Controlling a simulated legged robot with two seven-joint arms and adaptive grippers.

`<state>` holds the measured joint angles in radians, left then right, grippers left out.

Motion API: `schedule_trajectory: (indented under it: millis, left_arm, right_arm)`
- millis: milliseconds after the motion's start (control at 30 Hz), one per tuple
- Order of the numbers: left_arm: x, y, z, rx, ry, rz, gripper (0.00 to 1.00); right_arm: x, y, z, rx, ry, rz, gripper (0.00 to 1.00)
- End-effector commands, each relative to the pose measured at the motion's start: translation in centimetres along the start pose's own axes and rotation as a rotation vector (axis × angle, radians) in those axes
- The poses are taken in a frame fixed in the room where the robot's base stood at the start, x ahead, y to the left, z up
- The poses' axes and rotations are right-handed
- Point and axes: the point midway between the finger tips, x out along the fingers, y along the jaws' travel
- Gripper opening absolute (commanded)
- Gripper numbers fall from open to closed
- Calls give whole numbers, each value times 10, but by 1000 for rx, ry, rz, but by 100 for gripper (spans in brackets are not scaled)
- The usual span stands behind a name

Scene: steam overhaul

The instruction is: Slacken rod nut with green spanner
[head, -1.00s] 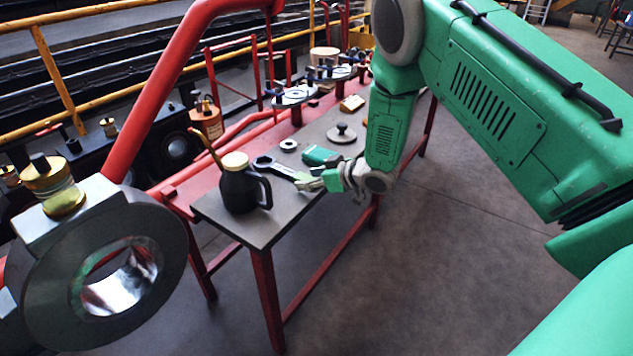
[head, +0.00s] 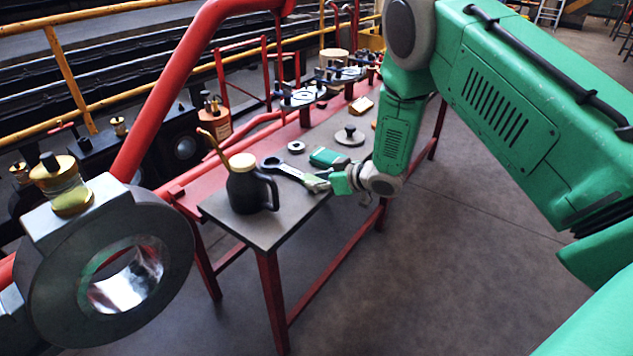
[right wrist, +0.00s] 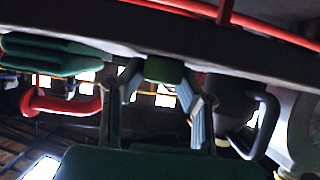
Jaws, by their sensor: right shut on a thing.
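A spanner (head: 287,170) lies near the front of the bench top, its dark open head toward the oil can and its other end at my right gripper. My right gripper (head: 318,184) is low over the bench's right edge, shut on the spanner's near end. In the right wrist view a green piece (right wrist: 165,69) shows between the two fingers, fitting a green handle. The big steel rod end (head: 170,250) with a bright bore and a brass oil cup (head: 62,185) stands at the left, apart from the gripper. I cannot make out the rod nut. My left gripper is out of view.
A black oil can (head: 248,187) stands close beside the spanner on the bench (head: 265,228). A green box-like item (head: 328,157), a small ring (head: 296,147) and a knobbed disc (head: 347,137) lie behind. A red pipe (head: 165,105) rises between.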

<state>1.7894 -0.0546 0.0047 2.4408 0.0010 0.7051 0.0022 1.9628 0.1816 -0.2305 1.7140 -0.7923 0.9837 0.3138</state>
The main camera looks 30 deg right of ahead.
Motion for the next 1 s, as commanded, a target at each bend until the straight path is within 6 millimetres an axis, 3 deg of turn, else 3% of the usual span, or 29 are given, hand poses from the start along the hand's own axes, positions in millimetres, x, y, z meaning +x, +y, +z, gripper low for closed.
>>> schedule_trajectory:
  millis: [633,1000]
  left_arm:
    - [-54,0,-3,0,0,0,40]
    - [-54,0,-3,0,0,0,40]
  right_arm:
    - [-28,0,-53,-1,4,0,0]
    - [-28,0,-54,-1,4,0,0]
